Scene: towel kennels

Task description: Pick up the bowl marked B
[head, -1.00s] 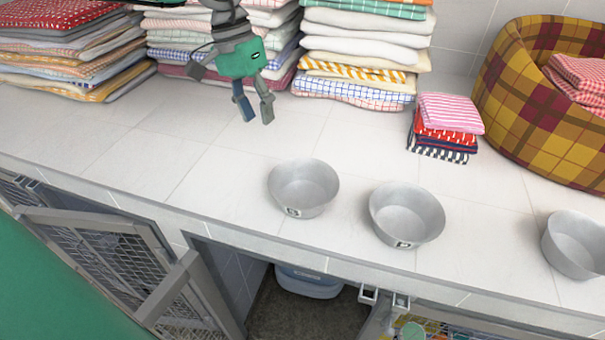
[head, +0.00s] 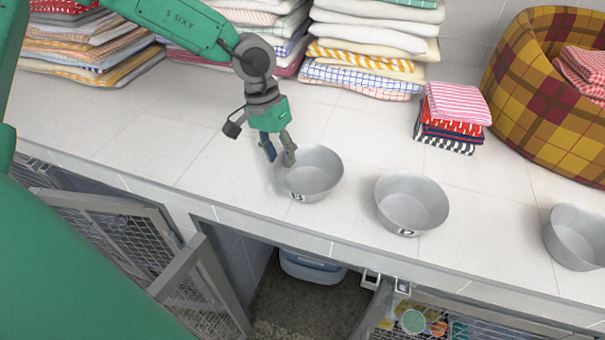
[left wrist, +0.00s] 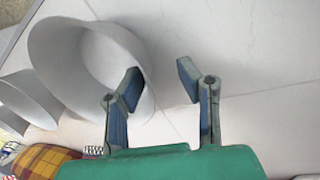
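The bowl marked B (head: 314,180) is a grey metal bowl standing upright and empty on the white tiled counter. It also shows in the left wrist view (left wrist: 62,75). My left gripper (head: 279,158) is open with nothing between its fingers, at the bowl's left rim. In the left wrist view, one finger of my left gripper (left wrist: 160,82) overlaps the bowl's near wall and the other is outside over bare counter. I cannot tell whether the fingers touch the rim. My right gripper is not in view.
A second marked grey bowl (head: 412,205) stands right of it, and a third bowl (head: 577,238) farther right. Folded towels (head: 365,50) and a plaid basket (head: 540,95) line the back. An open mesh kennel door (head: 120,245) hangs below the counter's front edge.

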